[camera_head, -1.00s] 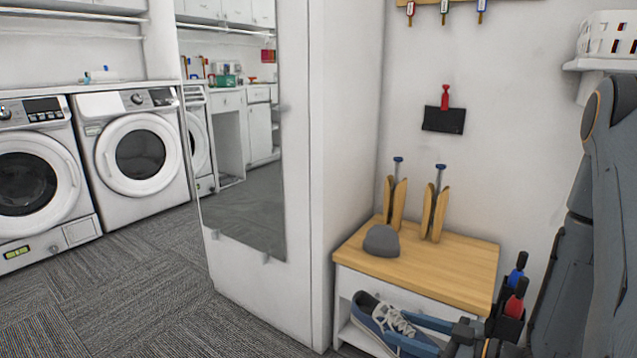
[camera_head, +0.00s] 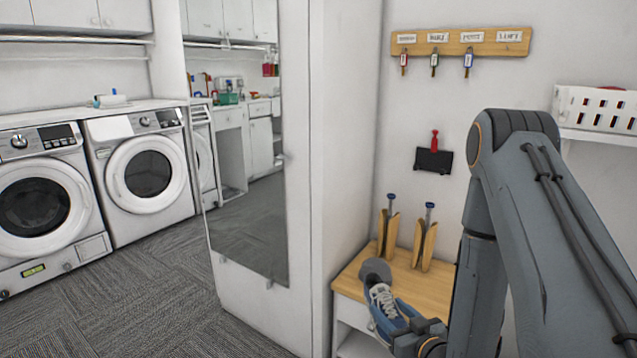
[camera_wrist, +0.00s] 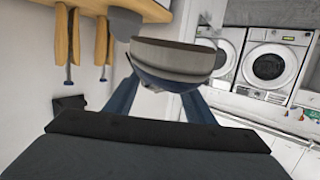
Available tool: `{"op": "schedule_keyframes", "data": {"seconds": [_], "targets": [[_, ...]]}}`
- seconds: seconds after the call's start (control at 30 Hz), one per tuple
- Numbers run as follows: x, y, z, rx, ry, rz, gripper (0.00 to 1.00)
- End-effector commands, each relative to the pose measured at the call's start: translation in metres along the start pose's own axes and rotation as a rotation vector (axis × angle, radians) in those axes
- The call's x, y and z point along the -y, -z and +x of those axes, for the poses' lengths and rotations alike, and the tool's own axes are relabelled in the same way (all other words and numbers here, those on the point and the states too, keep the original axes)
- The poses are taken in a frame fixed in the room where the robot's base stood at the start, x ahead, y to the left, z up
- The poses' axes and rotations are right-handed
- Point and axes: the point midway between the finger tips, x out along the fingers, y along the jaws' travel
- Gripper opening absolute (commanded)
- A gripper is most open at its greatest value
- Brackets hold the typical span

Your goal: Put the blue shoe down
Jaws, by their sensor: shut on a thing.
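The blue shoe (camera_head: 383,300), with white laces, is held in my gripper (camera_head: 403,322) at the front of the wooden bench top (camera_head: 436,287). In the wrist view the shoe (camera_wrist: 178,60) shows grey-blue between the two blue fingers of my gripper (camera_wrist: 163,92). The fingers are shut on it. Part of the shoe is hidden behind my gripper.
Two wooden shoe trees (camera_head: 387,235) stand at the back of the bench. A white cabinet with a mirror (camera_head: 245,190) rises to its left. A key rack (camera_head: 460,42) and a small black holder (camera_head: 434,160) hang on the wall. Washing machines (camera_head: 150,175) stand far left.

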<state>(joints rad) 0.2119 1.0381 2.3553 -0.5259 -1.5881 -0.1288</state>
Motion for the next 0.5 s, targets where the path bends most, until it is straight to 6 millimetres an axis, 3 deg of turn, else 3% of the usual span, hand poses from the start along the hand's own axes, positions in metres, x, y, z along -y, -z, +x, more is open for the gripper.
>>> {"op": "schedule_keyframes", "data": {"seconds": [0.1,0.5], "targets": [[0.002,0.021,-0.007,0.000,-0.064,0.013,0.05],[-0.003,0.063,-0.031,-0.001,-0.269,0.055,0.05]]}}
